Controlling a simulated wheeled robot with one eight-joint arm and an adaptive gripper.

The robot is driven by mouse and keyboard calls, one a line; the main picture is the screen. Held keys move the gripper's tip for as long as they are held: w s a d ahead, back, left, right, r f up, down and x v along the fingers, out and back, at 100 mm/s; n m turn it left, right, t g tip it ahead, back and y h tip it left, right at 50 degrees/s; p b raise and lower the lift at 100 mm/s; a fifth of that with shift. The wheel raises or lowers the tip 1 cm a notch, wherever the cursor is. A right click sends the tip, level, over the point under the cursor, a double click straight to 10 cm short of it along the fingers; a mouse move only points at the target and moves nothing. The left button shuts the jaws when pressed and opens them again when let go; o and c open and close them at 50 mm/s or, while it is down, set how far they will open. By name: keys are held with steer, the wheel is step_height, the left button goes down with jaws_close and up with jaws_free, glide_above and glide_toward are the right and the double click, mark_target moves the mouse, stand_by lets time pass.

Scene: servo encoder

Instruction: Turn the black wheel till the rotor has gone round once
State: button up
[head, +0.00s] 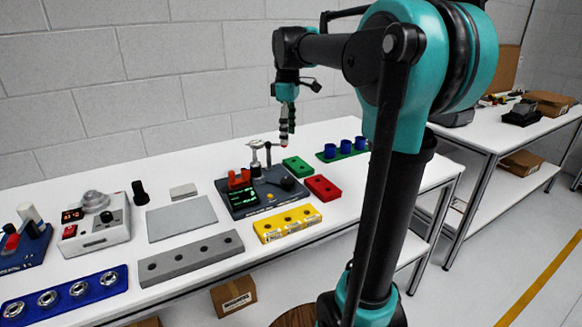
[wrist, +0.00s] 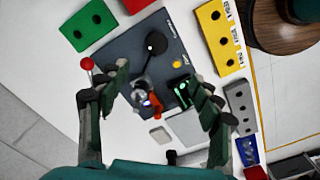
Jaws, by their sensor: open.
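The servo encoder unit is a dark grey-blue base plate (head: 245,211) on the white table. The black wheel (head: 288,184) sits at its right side in the head view; in the wrist view the wheel (wrist: 156,43) is above centre. A metal upright part (head: 257,160) and orange-red parts (head: 238,179) stand on the plate, with a lit green display (head: 244,197). I cannot tell which part is the rotor. My gripper (head: 287,138) hangs above the plate, apart from the wheel. In the wrist view its fingers (wrist: 156,82) are spread and empty.
A red-tipped rod (wrist: 87,63) stands close to the left finger. Green (head: 298,166), red (head: 322,187) and yellow (head: 287,223) blocks lie beside the plate. A grey holed block (head: 190,258) and flat grey plate (head: 181,218) lie left.

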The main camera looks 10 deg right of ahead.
mark_target(288, 180)
steer(key=f, duration=1.1)
steer(key=w+f, duration=0.1)
steer(key=f, duration=0.4)
steer(key=shift+f, duration=0.3)
steer(key=c, duration=1.2)
steer(key=shift+o, duration=0.2)
